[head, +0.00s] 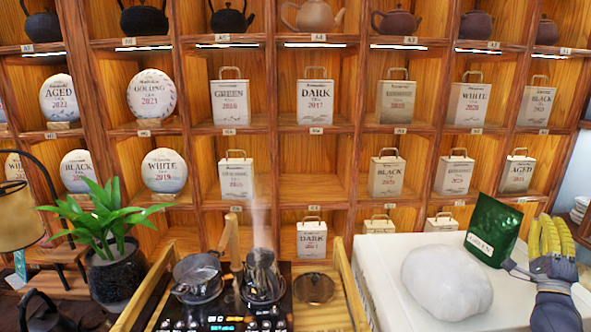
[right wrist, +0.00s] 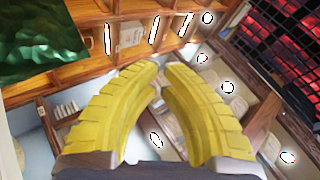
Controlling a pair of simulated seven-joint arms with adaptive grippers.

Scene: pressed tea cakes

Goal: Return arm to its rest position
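My right gripper (head: 551,228), with yellow ribbed fingers, is at the right edge of the head view. It points upward beside the green bag (head: 493,231) and to the right of a white rounded lump (head: 447,281). The green bag shows at the top left of that view (right wrist: 38,42), apart from the fingers. My left gripper is not in view.
The white table (head: 385,309) carries the bag and lump. A wooden-framed stove (head: 225,310) with glass pots and rising steam stands centrally. A potted plant (head: 113,274) is at left. Wooden shelves (head: 308,188) with tea cakes, boxes and teapots fill the back.

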